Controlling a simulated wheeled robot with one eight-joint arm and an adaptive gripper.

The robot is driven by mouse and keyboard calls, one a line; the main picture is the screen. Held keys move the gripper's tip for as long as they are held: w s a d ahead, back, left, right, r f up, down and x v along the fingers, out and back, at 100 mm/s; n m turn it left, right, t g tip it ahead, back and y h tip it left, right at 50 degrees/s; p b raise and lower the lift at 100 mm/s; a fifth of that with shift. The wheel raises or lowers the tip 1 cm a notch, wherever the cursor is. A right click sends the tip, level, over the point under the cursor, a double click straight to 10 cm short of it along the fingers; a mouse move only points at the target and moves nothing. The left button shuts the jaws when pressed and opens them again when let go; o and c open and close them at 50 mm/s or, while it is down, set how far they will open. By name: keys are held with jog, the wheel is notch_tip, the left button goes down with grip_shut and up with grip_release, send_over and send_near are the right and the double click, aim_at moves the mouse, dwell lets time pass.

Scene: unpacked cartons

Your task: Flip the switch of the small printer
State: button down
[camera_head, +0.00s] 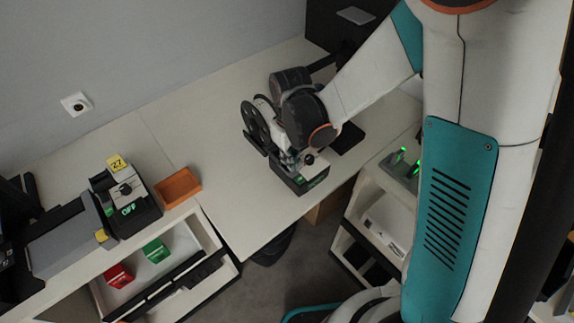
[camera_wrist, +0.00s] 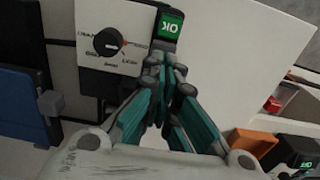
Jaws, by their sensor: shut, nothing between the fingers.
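A small device, likely the small printer, with a black base, white top and black reel (camera_head: 257,125), stands on the white table under my gripper (camera_head: 291,158). The fingers and arm hide part of the device.
Another black device (camera_head: 125,195) with a yellow 27 tag and a green OFF label stands at the left, next to an orange tray (camera_head: 178,187). An open drawer below holds a red box (camera_head: 118,275) and a green box (camera_head: 156,250). The table's front middle is clear.

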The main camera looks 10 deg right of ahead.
jog(key=shift+f+b, duration=0.7)
jog(key=shift+f, duration=0.05)
dwell(0.5)
jog(key=shift+r, duration=0.1)
notch_tip(320, 180, up, 7)
jog(key=p, duration=0.4)
dwell(0.5)
dwell(0.4)
